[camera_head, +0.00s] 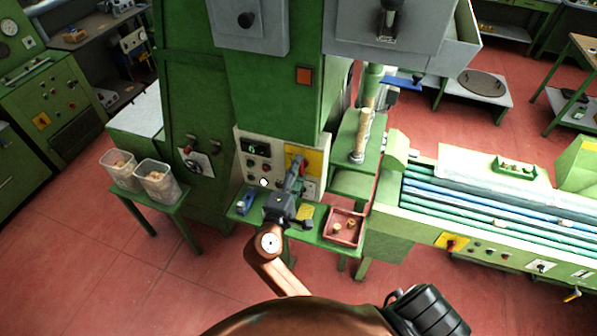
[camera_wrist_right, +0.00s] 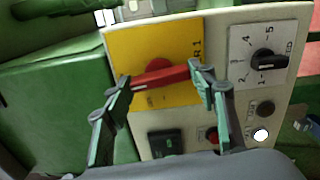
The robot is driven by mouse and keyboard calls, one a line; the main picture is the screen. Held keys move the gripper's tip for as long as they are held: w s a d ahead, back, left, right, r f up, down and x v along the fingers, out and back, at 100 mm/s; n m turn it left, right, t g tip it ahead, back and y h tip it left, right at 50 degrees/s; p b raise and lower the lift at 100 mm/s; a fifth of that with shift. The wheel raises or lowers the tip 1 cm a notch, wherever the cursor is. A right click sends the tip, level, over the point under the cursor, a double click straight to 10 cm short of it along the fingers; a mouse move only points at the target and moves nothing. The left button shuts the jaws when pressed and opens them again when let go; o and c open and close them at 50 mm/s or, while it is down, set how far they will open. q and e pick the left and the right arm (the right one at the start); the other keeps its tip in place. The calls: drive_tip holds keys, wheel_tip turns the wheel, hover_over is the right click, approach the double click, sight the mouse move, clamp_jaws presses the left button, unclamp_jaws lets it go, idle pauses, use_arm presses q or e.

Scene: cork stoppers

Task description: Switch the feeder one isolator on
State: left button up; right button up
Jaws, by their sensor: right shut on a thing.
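The isolator is a red rotary handle (camera_wrist_right: 160,77) on a yellow plate (camera_wrist_right: 180,42) whose visible lettering ends in "R 1". In the right wrist view the handle lies nearly level across the plate, slightly higher at its right end. My right gripper (camera_wrist_right: 160,74) has one finger at each end of the handle and is shut on it. In the head view the yellow plate (camera_head: 314,157) is on the pale control panel (camera_head: 246,141), and my right gripper (camera_head: 299,168) is in front of it, partly hiding the handle. My left gripper is not in view.
Beside the plate are a black selector dial (camera_wrist_right: 264,62) and several small buttons. Below the panel, a green shelf (camera_head: 325,242) carries a red tray (camera_head: 344,228) and a blue object (camera_head: 244,201). Two clear bins (camera_head: 157,181) stand at left. Red floor is free in front.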

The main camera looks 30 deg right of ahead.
drive_tip(key=o, duration=1.2)
drive_tip(key=shift+c, duration=0.2)
